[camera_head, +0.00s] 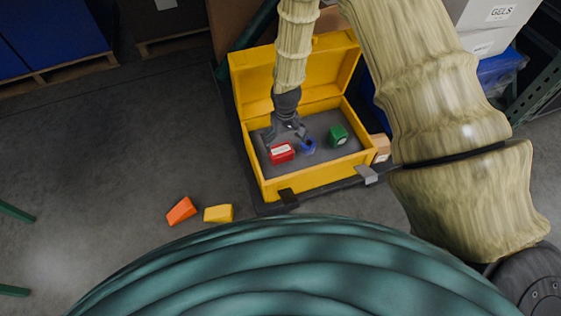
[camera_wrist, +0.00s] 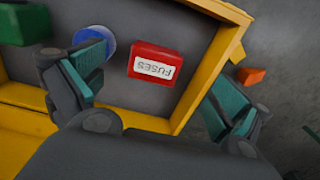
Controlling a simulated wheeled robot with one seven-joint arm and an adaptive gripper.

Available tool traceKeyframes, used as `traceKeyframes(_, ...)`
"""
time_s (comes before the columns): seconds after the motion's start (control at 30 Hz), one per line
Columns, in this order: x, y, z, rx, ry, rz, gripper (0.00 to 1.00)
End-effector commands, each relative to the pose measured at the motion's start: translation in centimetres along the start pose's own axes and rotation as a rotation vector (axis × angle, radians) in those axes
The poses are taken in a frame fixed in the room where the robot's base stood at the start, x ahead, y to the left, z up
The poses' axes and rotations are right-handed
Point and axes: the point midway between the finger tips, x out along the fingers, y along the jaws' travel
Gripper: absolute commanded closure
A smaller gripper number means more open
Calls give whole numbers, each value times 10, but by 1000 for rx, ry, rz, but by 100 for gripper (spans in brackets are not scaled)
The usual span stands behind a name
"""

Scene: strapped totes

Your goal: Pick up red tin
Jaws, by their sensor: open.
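The red tin (camera_head: 281,154) lies on the grey floor of the open yellow case (camera_head: 315,180), near its left front corner. It has a white label. In the wrist view the red tin (camera_wrist: 165,52) shows the label "FUSES", upside down, and sits close to the case's yellow wall. My gripper (camera_head: 284,136) is inside the case outline, just above and beside the tin. In the wrist view its two teal-padded fingers are spread wide on either side of the tin, with nothing between them held. Whether a finger touches the tin cannot be told.
A round blue item (camera_head: 308,147) lies just right of the tin, and a green box (camera_head: 337,135) stands farther right. The case's raised lid (camera_head: 300,75) is behind my gripper. An orange block (camera_head: 181,211) and a yellow block (camera_head: 218,213) lie on the open floor outside.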

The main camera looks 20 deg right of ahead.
Motion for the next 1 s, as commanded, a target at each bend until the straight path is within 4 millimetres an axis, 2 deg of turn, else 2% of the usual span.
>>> traceKeyframes(0.03,6,1,-10,-3,3,5,0)
traceKeyframes(0.2,2,2,-26,-8,2,15,0)
traceKeyframes(0.37,10,2,-27,-9,-1,17,0)
traceKeyframes(0.7,53,3,-27,-7,-1,17,0)
traceKeyframes(0.87,60,3,-27,-8,0,17,0)
traceKeyframes(1.0,74,2,-28,-8,0,17,0)
